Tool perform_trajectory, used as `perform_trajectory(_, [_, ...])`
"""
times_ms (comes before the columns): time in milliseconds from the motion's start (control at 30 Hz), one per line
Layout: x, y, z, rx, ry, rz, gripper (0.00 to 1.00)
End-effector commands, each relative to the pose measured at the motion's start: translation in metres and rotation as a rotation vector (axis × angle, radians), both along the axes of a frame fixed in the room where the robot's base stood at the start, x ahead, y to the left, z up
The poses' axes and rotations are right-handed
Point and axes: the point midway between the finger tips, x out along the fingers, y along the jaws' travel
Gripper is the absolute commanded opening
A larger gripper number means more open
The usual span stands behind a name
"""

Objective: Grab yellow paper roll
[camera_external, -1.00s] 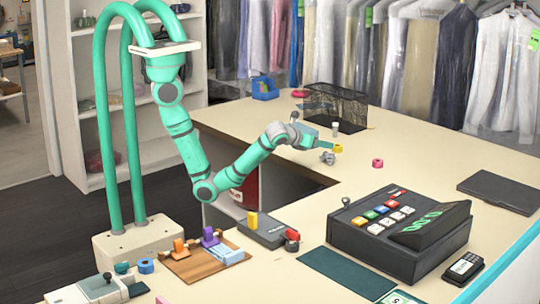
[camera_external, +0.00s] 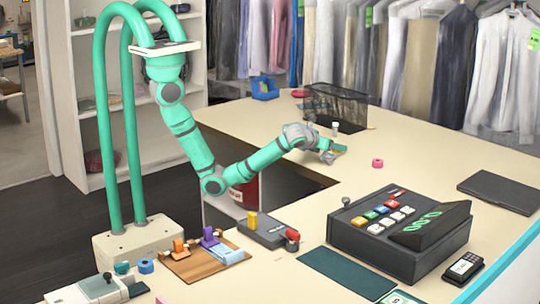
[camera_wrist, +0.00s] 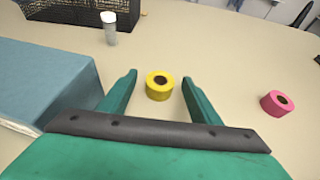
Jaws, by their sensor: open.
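The yellow paper roll (camera_wrist: 159,86) lies on the counter in the wrist view, its dark core hole facing up. It sits between the tips of my gripper (camera_wrist: 160,92), whose two green fingers are spread on either side with visible gaps. I cannot tell from this view how far the fingers are above the counter. In the external view my gripper (camera_external: 334,152) is low over the counter, and only a bit of yellow shows there, mostly hidden by the gripper.
A pink roll (camera_wrist: 278,103) lies to the right of the yellow one. A small capped bottle (camera_wrist: 109,29) and a black mesh basket (camera_wrist: 75,8) stand behind to the left. A blue-grey block (camera_wrist: 45,80) is at the left of the wrist view.

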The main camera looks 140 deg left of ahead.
Motion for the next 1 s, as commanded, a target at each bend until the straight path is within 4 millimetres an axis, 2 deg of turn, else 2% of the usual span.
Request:
perform_trajectory(233, [0.000, 0.002, -0.001, 0.001, -0.001, -0.001, 0.57])
perform_trajectory(267, [0.000, 0.002, -0.001, 0.001, -0.001, -0.001, 0.55])
perform_trajectory(433, [0.000, 0.002, -0.001, 0.000, 0.000, -0.001, 0.14])
perform_trajectory(767, [0.000, 0.002, 0.000, 0.001, -0.001, -0.001, 0.13])
perform_trajectory(1000, [0.001, 0.002, 0.018, 0.003, -0.003, -0.001, 0.13])
